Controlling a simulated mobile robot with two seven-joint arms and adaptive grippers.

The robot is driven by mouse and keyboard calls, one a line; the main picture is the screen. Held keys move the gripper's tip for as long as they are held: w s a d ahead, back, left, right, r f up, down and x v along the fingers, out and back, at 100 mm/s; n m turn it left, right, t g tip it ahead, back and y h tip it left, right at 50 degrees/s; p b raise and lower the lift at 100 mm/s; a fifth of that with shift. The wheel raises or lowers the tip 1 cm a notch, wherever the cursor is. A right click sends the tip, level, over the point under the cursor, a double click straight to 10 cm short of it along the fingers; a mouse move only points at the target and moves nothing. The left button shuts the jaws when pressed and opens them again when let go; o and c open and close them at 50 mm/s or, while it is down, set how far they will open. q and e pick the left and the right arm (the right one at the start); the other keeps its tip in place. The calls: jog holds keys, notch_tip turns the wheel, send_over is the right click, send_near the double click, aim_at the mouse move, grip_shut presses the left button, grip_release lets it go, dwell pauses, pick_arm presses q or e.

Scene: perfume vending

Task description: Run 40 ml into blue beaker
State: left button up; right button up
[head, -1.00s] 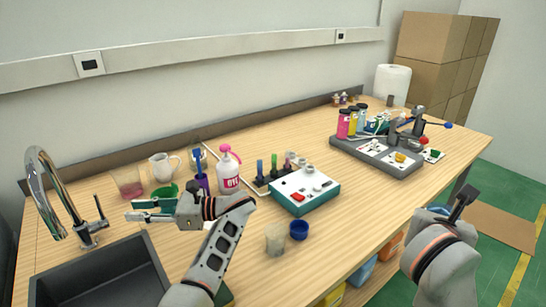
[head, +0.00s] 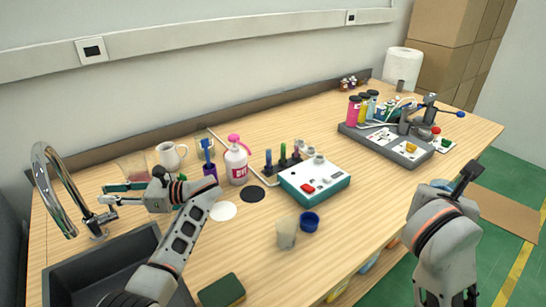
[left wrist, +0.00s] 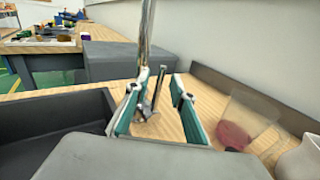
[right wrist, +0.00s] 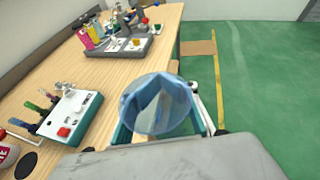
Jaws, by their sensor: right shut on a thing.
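The clear blue beaker (right wrist: 157,104) is in my right gripper (right wrist: 160,125), whose teal fingers sit on either side of it. In the head view, a bit of the beaker (head: 441,184) shows behind my right arm, beyond the table's front edge. I cannot tell whether it holds liquid. My left gripper (head: 112,194) is by the tap over the sink end of the table. In the left wrist view its fingers (left wrist: 158,108) are apart and empty, with the tap's chrome parts beyond them. A grey station (head: 385,146) with coloured bottles and a lever is at the right back.
A teal-sided box (head: 314,182) with a red button stands mid-table. Near it are a dark blue cup (head: 309,222), a cloudy beaker (head: 286,233) and a pink-capped bottle (head: 237,163). The sink (head: 105,270) is front left, with a sponge (head: 221,291) beside it.

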pick_arm(q)
jog(key=shift+s+a, duration=0.15)
jog(key=shift+a, duration=1)
grip_shut()
jog(key=shift+s+d+f+n+b, duration=0.25)
jog(key=shift+n+b, duration=0.05)
jog(key=shift+n, duration=0.1)
jog(key=s+d+n+y+b, duration=0.1)
jog(key=n+b, duration=0.1)
jog(key=s+n+g+y+b, duration=0.1)
jog(key=b, duration=0.1)
jog(key=shift+d+f+n, duration=0.15)
jog(key=shift+d+n, duration=0.2)
jog(key=shift+n, duration=0.05)
